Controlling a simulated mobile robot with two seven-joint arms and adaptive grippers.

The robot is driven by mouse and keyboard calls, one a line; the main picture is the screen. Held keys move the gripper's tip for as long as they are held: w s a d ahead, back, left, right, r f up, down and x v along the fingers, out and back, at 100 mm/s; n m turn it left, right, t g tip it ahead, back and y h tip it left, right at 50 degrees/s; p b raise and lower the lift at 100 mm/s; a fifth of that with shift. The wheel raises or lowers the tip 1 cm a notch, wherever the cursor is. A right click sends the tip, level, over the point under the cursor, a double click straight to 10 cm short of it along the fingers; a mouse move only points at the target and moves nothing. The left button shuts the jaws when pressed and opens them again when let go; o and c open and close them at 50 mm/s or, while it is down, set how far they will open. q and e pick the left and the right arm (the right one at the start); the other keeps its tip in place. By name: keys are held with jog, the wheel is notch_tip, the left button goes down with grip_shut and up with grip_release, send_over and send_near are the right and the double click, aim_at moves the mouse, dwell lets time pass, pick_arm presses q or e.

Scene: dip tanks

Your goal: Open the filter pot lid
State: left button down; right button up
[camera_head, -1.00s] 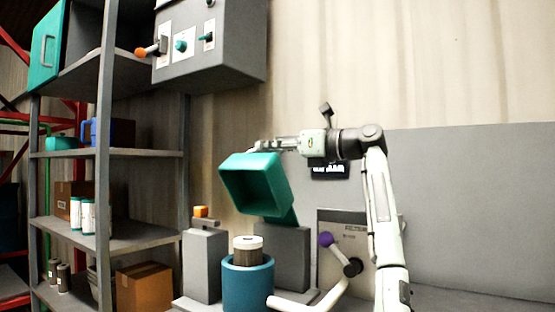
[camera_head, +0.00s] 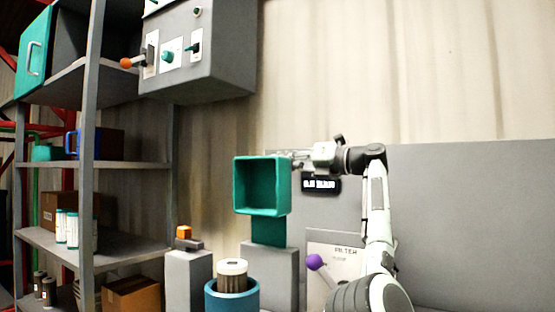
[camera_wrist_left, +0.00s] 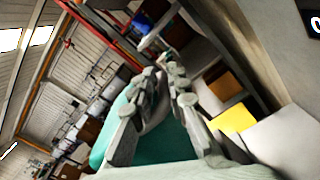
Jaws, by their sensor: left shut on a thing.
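The filter pot (camera_head: 232,294) is a round blue pot low in the middle of the head view, with its lower part cut off by the frame. A pale-topped filter cartridge (camera_head: 232,275) stands in its open mouth. The teal lid (camera_head: 240,185) is a hollow square box, raised above and behind the pot with its hollow side facing me. A teal arm joins it to a grey block. My left gripper (camera_head: 296,160) is shut on the lid at its upper right edge. The wrist view shows its fingers (camera_wrist_left: 163,80) against teal; the exact contact is partly hidden. My right gripper is not visible.
A purple-knobbed lever (camera_head: 315,262) sits on the filter panel (camera_head: 343,246) at right. A grey post with an orange-topped piece (camera_head: 184,233) stands left of the pot. A control box (camera_head: 205,60) hangs above left. Shelving (camera_head: 125,165) fills the left side.

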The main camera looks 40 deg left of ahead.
pick_arm(q)
jog(key=shift+w+f, duration=0.3)
jog(key=shift+f, duration=0.65)
jog(key=c, duration=1.6)
grip_release()
jog(key=shift+w, duration=0.1)
jog(key=shift+o, duration=0.2)
jog(key=shift+d, duration=0.1)
jog(key=v, duration=1.2)
jog(key=shift+r, duration=0.6)
